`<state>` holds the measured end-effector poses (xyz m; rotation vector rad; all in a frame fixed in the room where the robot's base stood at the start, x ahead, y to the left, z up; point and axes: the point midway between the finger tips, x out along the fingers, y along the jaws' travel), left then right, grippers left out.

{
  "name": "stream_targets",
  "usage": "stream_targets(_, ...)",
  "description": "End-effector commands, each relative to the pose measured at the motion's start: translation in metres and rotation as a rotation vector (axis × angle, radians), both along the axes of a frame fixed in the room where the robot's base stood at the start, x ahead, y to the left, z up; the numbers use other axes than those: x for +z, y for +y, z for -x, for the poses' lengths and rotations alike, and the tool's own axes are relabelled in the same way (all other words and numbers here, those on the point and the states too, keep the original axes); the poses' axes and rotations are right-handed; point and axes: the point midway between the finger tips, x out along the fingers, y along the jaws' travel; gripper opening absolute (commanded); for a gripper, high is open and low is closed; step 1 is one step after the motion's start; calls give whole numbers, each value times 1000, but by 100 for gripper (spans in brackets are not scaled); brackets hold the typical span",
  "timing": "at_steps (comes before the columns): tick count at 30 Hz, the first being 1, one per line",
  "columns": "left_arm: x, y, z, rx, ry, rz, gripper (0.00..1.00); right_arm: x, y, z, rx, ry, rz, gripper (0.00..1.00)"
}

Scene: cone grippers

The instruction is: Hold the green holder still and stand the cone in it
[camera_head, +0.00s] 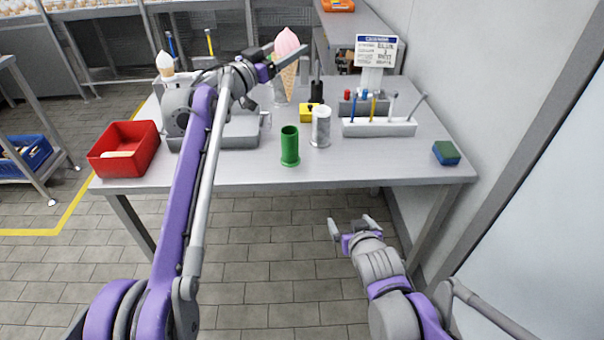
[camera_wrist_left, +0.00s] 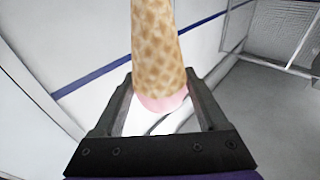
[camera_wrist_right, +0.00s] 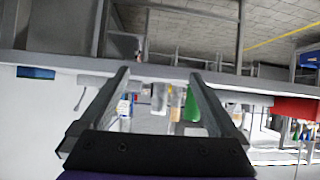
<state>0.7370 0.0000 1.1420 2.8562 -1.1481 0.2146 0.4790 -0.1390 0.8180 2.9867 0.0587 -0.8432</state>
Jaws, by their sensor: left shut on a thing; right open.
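The cone (camera_head: 288,82) has a pink top and a waffle body pointing down. My left gripper (camera_head: 284,60) is shut on it near the pink top and holds it raised over the back of the table. The left wrist view shows the waffle body (camera_wrist_left: 157,45) and some pink between the fingers. The green holder (camera_head: 290,147), an upright tube with a wider base, stands near the table's front edge, apart from both grippers. It also shows in the right wrist view (camera_wrist_right: 191,105). My right gripper (camera_head: 352,226) is open and empty, in front of the table and low.
A white cylinder (camera_head: 320,127) stands right beside the green holder. A yellow block (camera_head: 308,113) is behind it. A red bin (camera_head: 124,150) sits at the left, a white rack (camera_head: 380,128) with tools at the right, and a blue-green sponge (camera_head: 446,153) near the right edge.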

Motion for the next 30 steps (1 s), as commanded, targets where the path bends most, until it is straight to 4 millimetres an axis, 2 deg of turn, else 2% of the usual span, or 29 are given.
stream_targets(1,0,0,0,0,0,0,48,4,10,-23,18,-55,-6,97)
stream_targets(3,0,0,0,0,0,0,48,11,23,-50,43,-138,-18,97)
stream_targets(9,0,0,0,0,0,0,48,23,65,-112,127,-355,-58,97)
stream_targets(12,0,0,0,0,0,0,48,25,84,-130,167,-437,-79,97)
stream_targets(16,0,0,0,0,0,0,48,25,100,-143,203,-506,-101,97)
stream_targets(23,0,0,0,0,0,0,48,25,111,-156,224,-544,-112,97)
stream_targets(30,0,0,0,0,0,0,48,25,122,-194,223,-543,-113,97)
